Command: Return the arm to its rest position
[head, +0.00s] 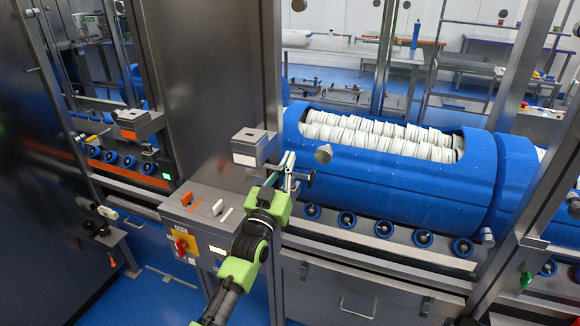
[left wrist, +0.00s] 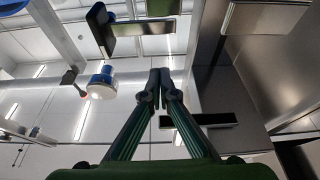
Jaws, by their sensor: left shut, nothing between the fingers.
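My left arm reaches up from the bottom of the head view, black and bright green. Its left gripper (head: 287,170) is raised in front of the steel machine, just right of a grey box (head: 254,147). The slim fingers are together with nothing between them. In the left wrist view the left gripper (left wrist: 160,80) also shows its two green-black fingers meeting at the tips, pointing up towards the ceiling. A small dark bracket (head: 308,178) lies close by the fingers; I cannot tell whether they touch it. My right gripper is not in view.
A large blue drum (head: 400,185) holds rows of white tubs (head: 385,135) and rests above blue rollers (head: 383,228). A control panel (head: 205,215) with a red-and-yellow switch (head: 183,245) stands left of my forearm. A steel post (head: 525,90) rises at the right. Blue floor shows at lower left.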

